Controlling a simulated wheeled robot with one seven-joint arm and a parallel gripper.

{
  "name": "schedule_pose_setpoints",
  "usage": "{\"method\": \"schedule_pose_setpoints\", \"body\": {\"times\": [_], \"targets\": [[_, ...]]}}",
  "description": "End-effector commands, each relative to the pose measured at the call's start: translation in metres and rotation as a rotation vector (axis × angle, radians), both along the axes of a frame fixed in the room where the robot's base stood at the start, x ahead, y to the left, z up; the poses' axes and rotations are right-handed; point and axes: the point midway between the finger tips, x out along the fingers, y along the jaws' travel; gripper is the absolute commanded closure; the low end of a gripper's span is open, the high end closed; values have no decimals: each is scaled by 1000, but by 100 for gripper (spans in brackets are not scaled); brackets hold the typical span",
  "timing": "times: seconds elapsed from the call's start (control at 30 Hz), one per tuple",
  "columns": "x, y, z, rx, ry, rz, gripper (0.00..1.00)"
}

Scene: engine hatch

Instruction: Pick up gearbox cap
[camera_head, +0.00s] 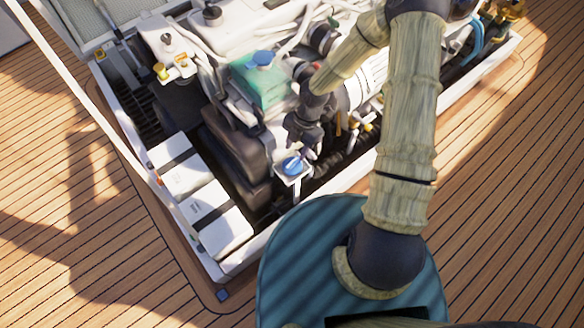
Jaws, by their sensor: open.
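A round blue cap (292,166), which looks like the gearbox cap, sits on a small pale bracket (289,178) low at the front of the engine. My gripper (305,150) points down just above and slightly right of this cap. Its dark fingers are small in the view, and the gap between them is hard to make out. They look open and hold nothing that I can see. I cannot tell whether a fingertip touches the cap. Another blue cap (263,60) is on the green tank (262,82) farther back.
The white hatch rim (248,262) surrounds the engine bay. White boxes (208,202) line its left side. Brown engine covers (238,150) stand left of my gripper, and a white cylinder (352,92) lies to its right.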

Motion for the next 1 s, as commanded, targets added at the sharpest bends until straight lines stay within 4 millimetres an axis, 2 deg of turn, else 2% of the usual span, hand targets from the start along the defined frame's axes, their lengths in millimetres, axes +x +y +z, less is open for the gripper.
{"method": "schedule_pose_setpoints", "body": {"times": [0.03, 0.1, 0.47, 0.83, 1.0], "targets": [[-1, 1, -9, 0, 0, 1, 59], [-2, 2, -13, -1, 0, 1, 59], [-2, 3, -14, -1, -1, 0, 59], [-6, 10, -59, -1, 1, 3, 59], [-7, 12, -64, -1, -1, 0, 59]]}}
